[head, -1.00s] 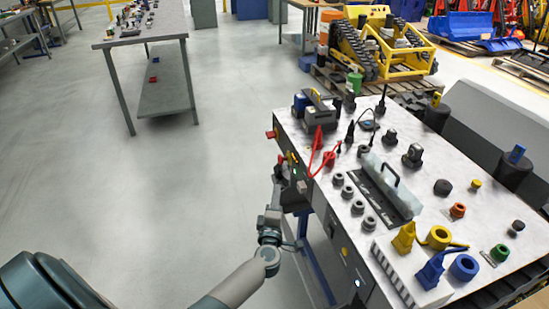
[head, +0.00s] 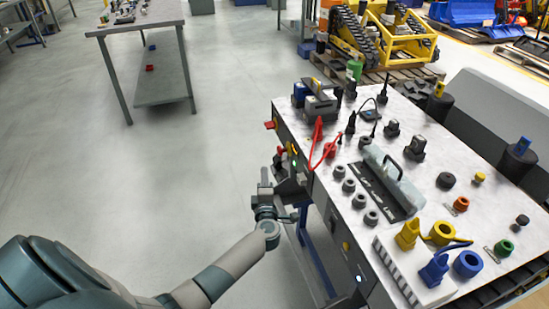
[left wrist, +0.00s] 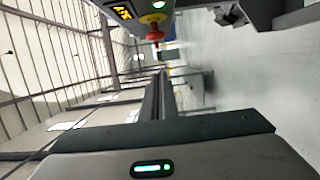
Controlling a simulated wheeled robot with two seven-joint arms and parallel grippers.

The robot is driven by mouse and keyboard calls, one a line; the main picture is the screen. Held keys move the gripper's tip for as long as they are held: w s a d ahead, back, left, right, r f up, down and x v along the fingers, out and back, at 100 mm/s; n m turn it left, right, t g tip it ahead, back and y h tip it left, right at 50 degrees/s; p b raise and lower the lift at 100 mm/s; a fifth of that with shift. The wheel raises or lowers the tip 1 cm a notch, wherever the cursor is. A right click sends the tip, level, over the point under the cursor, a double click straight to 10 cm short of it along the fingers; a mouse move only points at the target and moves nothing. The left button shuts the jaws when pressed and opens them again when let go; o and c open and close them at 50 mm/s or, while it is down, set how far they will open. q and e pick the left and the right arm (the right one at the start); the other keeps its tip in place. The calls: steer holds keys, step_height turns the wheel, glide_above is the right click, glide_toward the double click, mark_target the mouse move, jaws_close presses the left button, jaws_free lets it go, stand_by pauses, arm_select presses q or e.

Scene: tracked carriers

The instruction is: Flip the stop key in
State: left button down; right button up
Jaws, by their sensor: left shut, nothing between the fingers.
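A red knob, which looks like the stop key (head: 280,150), stands out from the dark front side of the workbench. In the left wrist view the red stop key (left wrist: 155,36) sits on a yellow base beside a yellow-lettered display. Whether it is in or out is too small to tell. My left gripper (head: 264,176) is shut and empty, just in front of the bench side, below and left of the key and apart from it. Its closed fingers (left wrist: 158,100) point toward the panel area in the left wrist view. My right gripper is not in view.
The workbench (head: 330,205) carries dark sockets, a grey bar with a handle (head: 393,180), yellow and blue plugs and red cables. Another red part (head: 270,124) juts from its far left corner. A green light shows near the key. The floor (head: 210,150) to the left is clear.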

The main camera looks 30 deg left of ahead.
mark_target(278, 152)
arm_select(q)
steer(key=w+a, duration=0.2)
steer(key=w, duration=0.7)
steer(key=shift+w+a+b, duration=0.15)
steer(key=shift+w+b, duration=0.25)
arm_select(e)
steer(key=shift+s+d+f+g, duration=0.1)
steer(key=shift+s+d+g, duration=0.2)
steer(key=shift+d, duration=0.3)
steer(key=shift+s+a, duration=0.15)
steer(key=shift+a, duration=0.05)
arm_select(q)
steer(key=shift+w+d, duration=0.55)
steer(key=shift+r, duration=0.15)
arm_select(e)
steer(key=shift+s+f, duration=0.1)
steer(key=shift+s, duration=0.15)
arm_select(q)
steer(key=shift+d+r, duration=0.1)
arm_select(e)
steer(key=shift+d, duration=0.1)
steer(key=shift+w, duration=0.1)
